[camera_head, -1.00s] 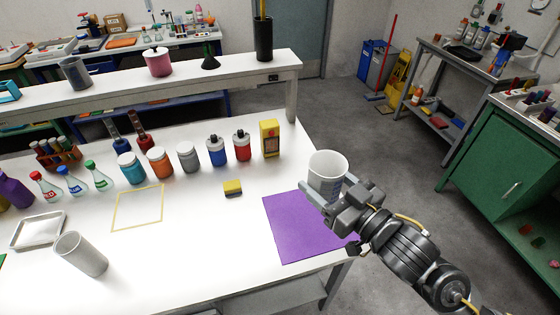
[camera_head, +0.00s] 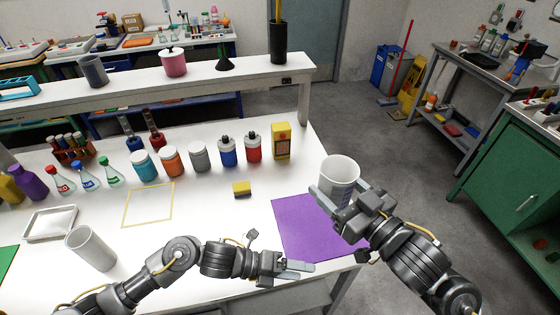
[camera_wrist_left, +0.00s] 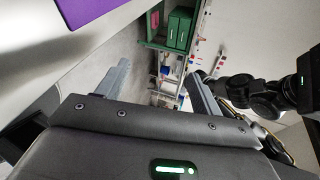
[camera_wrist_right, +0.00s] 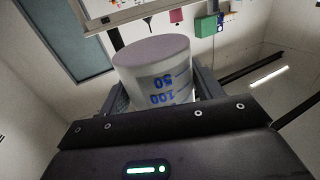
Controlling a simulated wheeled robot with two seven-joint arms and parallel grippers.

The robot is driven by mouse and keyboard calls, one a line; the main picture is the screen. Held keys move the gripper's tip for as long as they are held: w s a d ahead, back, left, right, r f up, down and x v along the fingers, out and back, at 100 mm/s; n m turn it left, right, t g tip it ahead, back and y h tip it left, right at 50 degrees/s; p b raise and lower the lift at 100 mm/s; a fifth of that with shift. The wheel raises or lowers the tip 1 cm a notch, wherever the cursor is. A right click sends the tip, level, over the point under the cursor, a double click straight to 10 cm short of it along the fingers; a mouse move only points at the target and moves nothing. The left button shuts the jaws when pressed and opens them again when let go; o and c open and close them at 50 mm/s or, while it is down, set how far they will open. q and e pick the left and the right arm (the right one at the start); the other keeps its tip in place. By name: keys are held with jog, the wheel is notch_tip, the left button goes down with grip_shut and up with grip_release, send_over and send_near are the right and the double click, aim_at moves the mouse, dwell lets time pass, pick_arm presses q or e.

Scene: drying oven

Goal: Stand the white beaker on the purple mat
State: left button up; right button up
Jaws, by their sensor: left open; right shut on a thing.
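The white beaker (camera_head: 338,174) is held upright in my right gripper (camera_head: 346,201), above the right part of the purple mat (camera_head: 305,232). Its blue markings show in the right wrist view, where the beaker (camera_wrist_right: 158,75) sits between the fingers. I cannot tell the exact gap between beaker and mat. My left gripper (camera_head: 300,268) is open and empty, low near the table's front edge, just below the mat. The mat's corner also shows in the left wrist view (camera_wrist_left: 82,10). My right gripper covers part of the mat's right side.
A grey-white cylinder (camera_head: 91,248) stands at the left front. A yellow sponge (camera_head: 241,188) and a yellow taped square (camera_head: 148,205) lie left of the mat. Several bottles and a yellow box (camera_head: 281,141) stand behind. The mat's left part is bare.

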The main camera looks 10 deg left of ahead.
jog(key=shift+s, duration=0.1)
pick_arm(q)
jog(key=w+a+r+n+t+h, duration=0.15)
jog(key=w+r+t, duration=0.45)
jog(key=w+r, duration=1.35)
jog(key=s+r+m+g, duration=0.1)
jog(key=s+r+m, duration=0.35)
jog(key=r, duration=0.65)
jog(key=m+g+y, duration=0.2)
jog(key=m+y, duration=0.1)
jog(key=m, duration=0.8)
send_near(353, 175)
jog(key=x, duration=0.6)
jog(key=shift+w+d+f, duration=0.1)
jog(key=shift+d+f, duration=0.05)
jog(key=shift+d, duration=0.2)
jog(key=shift+h, duration=0.25)
